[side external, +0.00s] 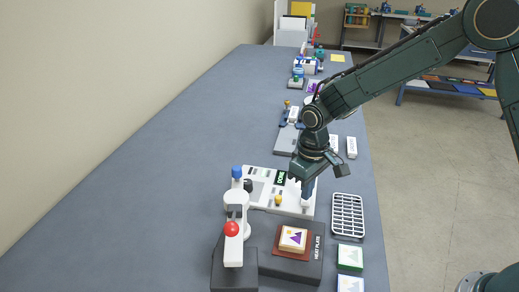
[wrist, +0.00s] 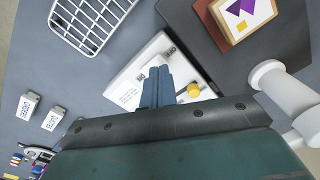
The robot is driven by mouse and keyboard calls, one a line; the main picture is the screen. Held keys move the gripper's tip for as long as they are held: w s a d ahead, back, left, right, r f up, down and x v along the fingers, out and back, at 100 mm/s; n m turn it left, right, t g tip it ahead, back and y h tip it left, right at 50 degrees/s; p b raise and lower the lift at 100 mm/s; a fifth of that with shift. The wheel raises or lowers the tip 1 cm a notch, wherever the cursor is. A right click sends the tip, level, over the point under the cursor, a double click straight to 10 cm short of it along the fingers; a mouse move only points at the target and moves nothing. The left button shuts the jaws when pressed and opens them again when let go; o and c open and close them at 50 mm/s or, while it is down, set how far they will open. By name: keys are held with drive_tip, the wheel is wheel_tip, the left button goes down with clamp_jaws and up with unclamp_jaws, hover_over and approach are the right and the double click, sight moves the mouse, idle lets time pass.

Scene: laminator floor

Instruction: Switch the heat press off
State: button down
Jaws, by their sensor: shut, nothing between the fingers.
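The heat press (side external: 235,225) stands in the foreground of the side view, with a white arm, a red ball and a dark base. Its heat plate (side external: 318,262) bears a reddish pad with a framed picture. Behind it lies a white control panel (side external: 262,192) with a green display, a black knob, a yellow knob (side external: 278,200) and a small white part (side external: 305,203) at its right end. The panel also shows in the wrist view (wrist: 130,88). My gripper (side external: 307,192) is shut and empty, pointing down over the panel's right end. In the wrist view its fingers (wrist: 157,82) hide part of the panel; contact cannot be told.
A white wire rack (side external: 347,215) lies right of the panel, near the table edge. Green and blue picture blocks (side external: 350,257) sit in front of it. Two small labelled white blocks (wrist: 27,105) and a grey device (side external: 287,140) are farther back. The table's left side is clear.

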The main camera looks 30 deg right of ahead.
sight(308, 202)
drive_tip(key=shift+f, duration=1)
idle(1.1)
drive_tip(key=shift+r, duration=0.15)
drive_tip(key=shift+r, duration=3.35)
drive_tip(key=shift+r, duration=0.1)
drive_tip(key=s+d+r+m+t, duration=0.25)
drive_tip(key=s+d+r, duration=0.45)
drive_tip(key=s+r, duration=0.55)
drive_tip(key=s+d+r+t, duration=0.1)
drive_tip(key=s+d, duration=0.1)
drive_tip(key=s, duration=0.4)
drive_tip(key=s+d+r+t, duration=0.1)
drive_tip(key=s+d+t, duration=0.1)
drive_tip(key=s, duration=0.4)
drive_tip(key=shift+s+d+r, duration=0.2)
drive_tip(key=shift+s+r, duration=0.2)
